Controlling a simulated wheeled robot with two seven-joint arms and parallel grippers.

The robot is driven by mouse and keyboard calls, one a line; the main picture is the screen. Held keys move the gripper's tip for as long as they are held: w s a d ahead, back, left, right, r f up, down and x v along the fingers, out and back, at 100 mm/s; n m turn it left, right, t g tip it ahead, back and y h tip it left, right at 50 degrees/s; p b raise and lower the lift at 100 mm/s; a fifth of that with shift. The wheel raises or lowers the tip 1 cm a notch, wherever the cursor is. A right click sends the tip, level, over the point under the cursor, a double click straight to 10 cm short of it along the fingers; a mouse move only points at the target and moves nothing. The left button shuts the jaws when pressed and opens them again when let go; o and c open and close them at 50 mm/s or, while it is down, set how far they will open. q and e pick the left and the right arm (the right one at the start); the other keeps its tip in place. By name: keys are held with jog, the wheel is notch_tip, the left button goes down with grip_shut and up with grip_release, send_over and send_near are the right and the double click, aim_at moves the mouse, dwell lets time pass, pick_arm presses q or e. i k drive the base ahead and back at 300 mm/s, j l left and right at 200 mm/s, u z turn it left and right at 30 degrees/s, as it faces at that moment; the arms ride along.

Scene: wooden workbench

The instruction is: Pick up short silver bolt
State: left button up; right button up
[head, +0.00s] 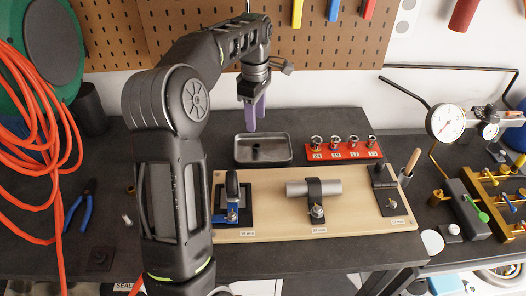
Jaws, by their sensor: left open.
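My left gripper (252,118), with purple fingers pointing down, hangs above the back rim of a small grey metal tray (286,160). It is open and I see nothing held in it. The inside of the tray is shaded and I cannot make out a bolt there. A small pale silvery piece (127,219) lies on the dark bench left of my left arm; it may be the short silver bolt, but it is too small to tell. My right gripper is not in view.
A wooden board (270,221) holds clamped fixtures, including a silver cylinder (300,188). A red socket rack (345,154) stands right of the tray. Blue pliers (80,211) and an orange cable (35,115) are left. A dial gauge (446,122) stands right.

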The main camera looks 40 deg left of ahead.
aim_at(129, 222)
jog(key=k+l, duration=0.55)
jog(key=l, duration=0.2)
jog(key=k+l, duration=0.6)
jog(key=l, duration=0.1)
